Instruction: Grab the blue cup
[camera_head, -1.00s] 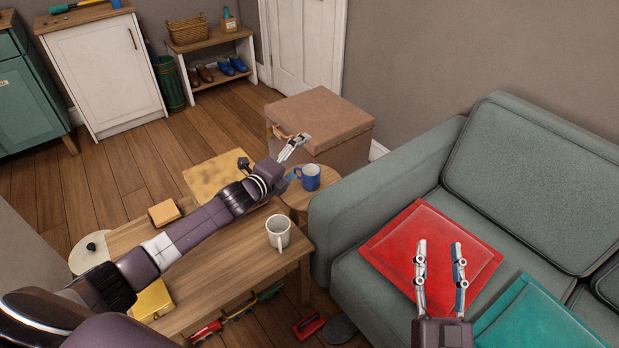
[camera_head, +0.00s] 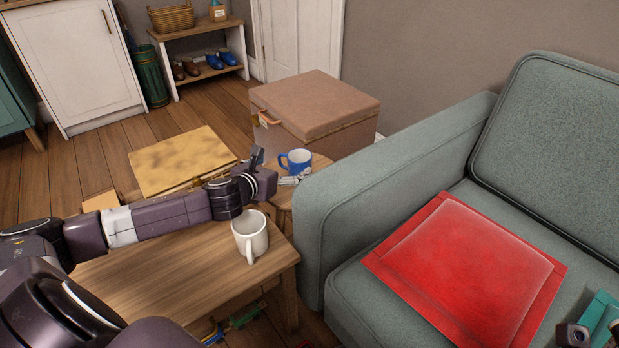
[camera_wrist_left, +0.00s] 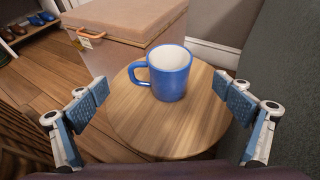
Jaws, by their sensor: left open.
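The blue cup (camera_head: 296,161), with a white inside, stands upright on a small round wooden table (camera_head: 322,163) by the sofa arm. In the left wrist view the cup (camera_wrist_left: 170,74) is ahead, between the lines of the two fingers, with its handle to the left. My left gripper (camera_head: 274,168) is open and empty, just short of the cup; its fingers (camera_wrist_left: 168,96) are spread wide on either side of the tabletop.
A white mug (camera_head: 249,236) stands on the wooden coffee table (camera_head: 190,270), close to my left forearm. A brown storage box (camera_head: 315,105) stands behind the round table. The sofa arm (camera_head: 390,170) borders it on the right. A red cushion (camera_head: 465,265) lies on the sofa.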

